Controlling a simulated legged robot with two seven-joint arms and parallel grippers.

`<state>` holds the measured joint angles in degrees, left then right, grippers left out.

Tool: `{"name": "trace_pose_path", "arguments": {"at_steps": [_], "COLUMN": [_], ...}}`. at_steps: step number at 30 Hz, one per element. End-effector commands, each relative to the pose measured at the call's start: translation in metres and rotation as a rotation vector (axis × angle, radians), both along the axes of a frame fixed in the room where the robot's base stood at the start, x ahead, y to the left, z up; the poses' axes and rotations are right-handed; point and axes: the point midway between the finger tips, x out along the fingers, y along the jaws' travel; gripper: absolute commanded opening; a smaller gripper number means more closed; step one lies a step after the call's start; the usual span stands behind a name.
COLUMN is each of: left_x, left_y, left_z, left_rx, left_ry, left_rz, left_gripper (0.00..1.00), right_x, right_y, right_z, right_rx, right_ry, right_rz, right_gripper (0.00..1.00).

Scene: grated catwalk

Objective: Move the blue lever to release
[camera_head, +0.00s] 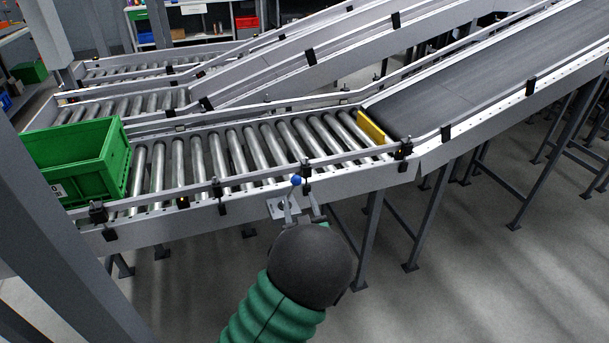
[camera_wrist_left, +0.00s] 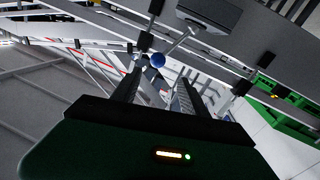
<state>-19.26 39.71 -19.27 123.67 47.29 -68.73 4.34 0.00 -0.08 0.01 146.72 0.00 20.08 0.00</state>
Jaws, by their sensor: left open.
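The blue lever shows as a round blue knob (camera_head: 296,181) on a thin rod, at a pale mounting plate (camera_head: 277,208) on the near side rail of the roller conveyor. My left gripper (camera_head: 303,213) is open just below and in front of the knob. In the left wrist view the blue knob (camera_wrist_left: 157,60) appears in line with the gap between the open fingers (camera_wrist_left: 159,78), near their tips. The rod runs up to a dark grey block (camera_wrist_left: 208,14). I cannot tell whether the fingers touch the knob. My right gripper is out of view.
A green crate (camera_head: 82,160) sits at the left end of the rollers (camera_head: 230,155). A yellow stop bar (camera_head: 372,127) lies across their right end, beside a dark sloping belt (camera_head: 460,85). Small black brackets stand along the rail. Open floor (camera_head: 450,290) lies below.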

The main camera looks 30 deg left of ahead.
Motion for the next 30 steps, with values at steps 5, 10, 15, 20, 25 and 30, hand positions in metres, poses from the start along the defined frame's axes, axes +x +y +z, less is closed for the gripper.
{"name": "trace_pose_path", "arguments": {"at_steps": [5,10,15,20,25,30], "left_x": [0.039,0.071,0.095,0.104,0.104,0.104], "left_y": [0.027,0.053,0.074,0.082,0.081,0.081], "left_z": [-0.001,0.0,0.0,0.0,0.001,0.001], "left_rx": [0.006,0.008,0.005,0.004,0.004,0.004], "left_ry": [0.001,0.001,0.002,0.004,0.004,0.003], "left_rz": [0.0,-0.002,-0.003,-0.004,-0.004,-0.004], "left_gripper": [0.52,0.52,0.52,0.52,0.52,0.35], "right_x": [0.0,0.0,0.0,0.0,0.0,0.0], "right_y": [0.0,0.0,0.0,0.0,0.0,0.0], "right_z": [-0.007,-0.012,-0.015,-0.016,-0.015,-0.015], "right_rx": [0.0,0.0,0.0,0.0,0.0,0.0], "right_ry": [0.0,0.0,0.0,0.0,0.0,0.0], "right_rz": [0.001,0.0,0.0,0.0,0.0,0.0], "right_gripper": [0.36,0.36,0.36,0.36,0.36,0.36]}}
